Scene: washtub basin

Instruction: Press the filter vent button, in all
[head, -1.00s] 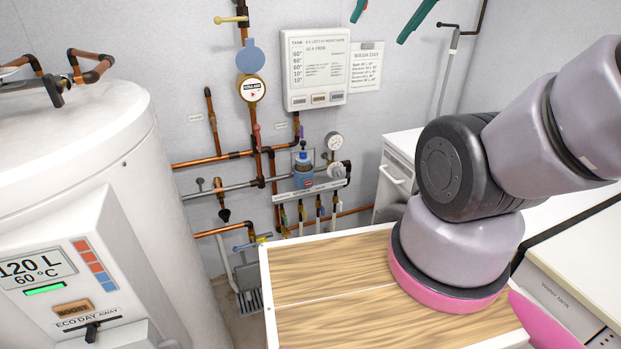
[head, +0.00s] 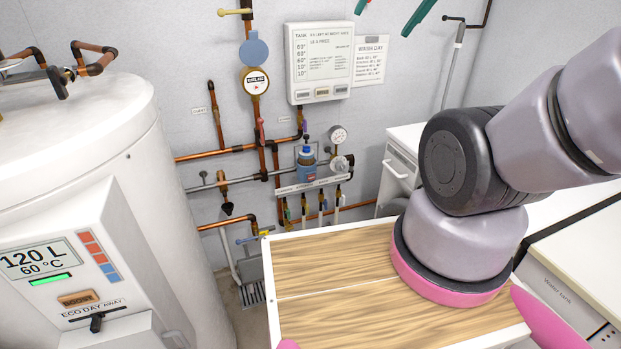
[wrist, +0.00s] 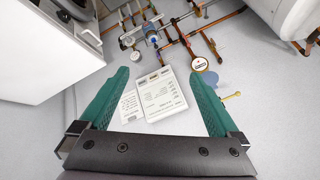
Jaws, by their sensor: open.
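The filter (head: 306,171) is a small blue-bodied unit on the wall pipework, left of a round pressure gauge (head: 338,134). A small dark knob (head: 306,139) stands on its top; I cannot tell if this is the vent button. In the wrist view the filter (wrist: 152,30) shows small near the top, beyond the fingers. My gripper (wrist: 159,74) is open and empty, with two green fingers wide apart. In the head view only the finger ends (head: 388,14) show at the top edge, above and to the right of the filter, apart from it.
A white tank panel (head: 319,64) and a notice (head: 370,60) hang on the wall above the filter. A capped round meter (head: 256,82) is left of them. A white cylinder (head: 90,140) stands left. A wood-topped cabinet (head: 330,263) is in front, below my arm.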

